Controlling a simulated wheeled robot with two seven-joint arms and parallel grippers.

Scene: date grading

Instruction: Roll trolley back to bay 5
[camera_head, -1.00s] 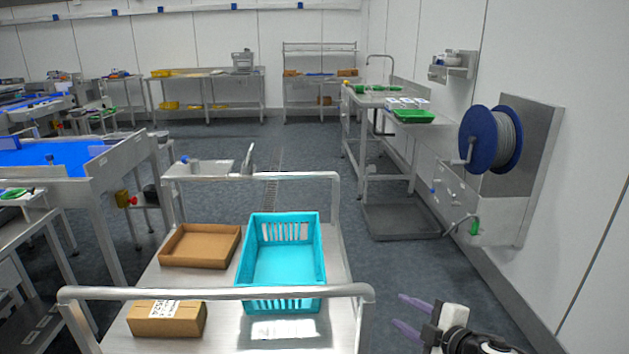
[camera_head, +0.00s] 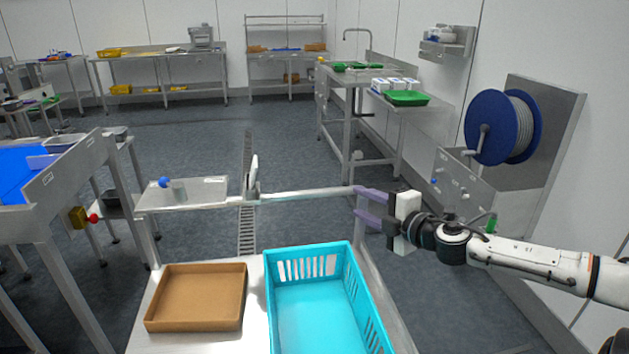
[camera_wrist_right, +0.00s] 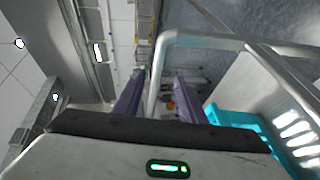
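The steel trolley's far rail (camera_head: 305,194) runs across the middle of the head view, and its tube shows in the right wrist view (camera_wrist_right: 215,41). On its deck are a turquoise crate (camera_head: 318,318) and a brown cardboard tray (camera_head: 200,318). My right gripper (camera_head: 358,202) is at the rail's right end. Its purple fingers are apart, with the bent tube between them in the right wrist view (camera_wrist_right: 158,82); no closed grip shows. The crate's edge (camera_wrist_right: 232,116) is also in the wrist view. My left gripper is out of view. No bay 5 marking is readable.
A steel sink bench with green trays (camera_head: 407,98) stands ahead right. A blue hose reel (camera_head: 487,125) is on the right wall. A steel table with a blue surface (camera_head: 22,172) is at left. Open floor (camera_head: 290,150) lies beyond the trolley, with a drain grate.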

